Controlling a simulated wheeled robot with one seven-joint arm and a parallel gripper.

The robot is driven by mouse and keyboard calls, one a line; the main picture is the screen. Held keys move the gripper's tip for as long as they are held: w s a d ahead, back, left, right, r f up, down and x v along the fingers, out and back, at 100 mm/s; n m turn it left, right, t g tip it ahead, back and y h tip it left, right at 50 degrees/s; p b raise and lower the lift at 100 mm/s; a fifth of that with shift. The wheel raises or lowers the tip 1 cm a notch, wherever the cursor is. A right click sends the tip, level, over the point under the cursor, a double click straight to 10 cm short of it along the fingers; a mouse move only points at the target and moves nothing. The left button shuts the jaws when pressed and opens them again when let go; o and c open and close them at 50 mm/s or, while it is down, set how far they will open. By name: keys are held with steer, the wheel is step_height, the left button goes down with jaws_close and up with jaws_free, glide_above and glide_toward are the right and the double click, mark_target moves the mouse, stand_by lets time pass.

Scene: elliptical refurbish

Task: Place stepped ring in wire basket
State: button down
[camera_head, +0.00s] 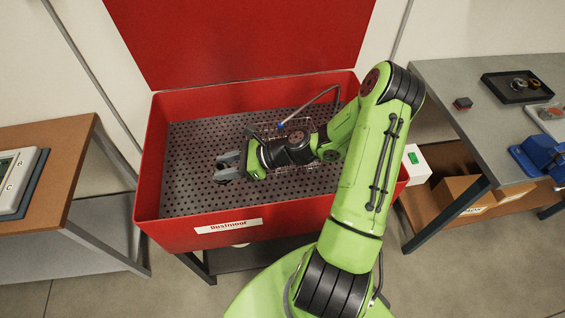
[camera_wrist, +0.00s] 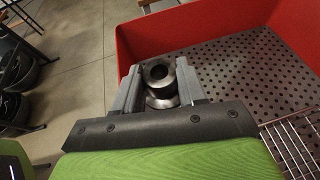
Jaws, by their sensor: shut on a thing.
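The stepped ring (camera_wrist: 160,80) is a grey metal piece with a round bore, held between the two fingers of my gripper (camera_wrist: 159,84) in the wrist view. In the head view my gripper (camera_head: 229,166) is inside the red washer tub, over the left part of its perforated floor; the ring there is small and mostly hidden. The wire basket (camera_head: 300,160) lies on the tub floor to the right of my gripper, partly hidden behind my arm. Its wire edge also shows at the lower right of the wrist view (camera_wrist: 295,145).
The red tub (camera_head: 180,232) has raised walls and an upright open lid (camera_head: 240,40). A bent spout (camera_head: 315,100) stands over the basket. A wooden bench (camera_head: 50,150) is on the left. A grey bench (camera_head: 440,85) with a black tray (camera_head: 517,86) is on the right.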

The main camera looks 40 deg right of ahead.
steer(key=w+d+f+b, duration=0.4)
steer(key=f+b, duration=0.3)
steer(key=f, duration=0.1)
steer(key=w+d+m+t+h+b, duration=0.1)
steer(key=w+d+b, duration=0.25)
steer(key=d, duration=0.45)
steer(key=w+d+m+t+h+b, duration=0.1)
steer(key=w+d+t+b, duration=0.2)
steer(key=d, duration=0.6)
steer(key=shift+g, duration=0.7)
steer(key=f+b, duration=0.1)
steer(key=f, duration=0.2)
steer(key=f+b, duration=0.1)
steer(key=f, duration=0.2)
steer(key=w+f+b, duration=0.1)
steer(key=f, duration=0.2)
steer(key=shift+a, duration=0.2)
steer(key=shift+f, duration=0.15)
steer(key=shift+f, duration=0.5)
steer(key=c, duration=0.6)
jaws_free()
steer(key=shift+c, duration=0.2)
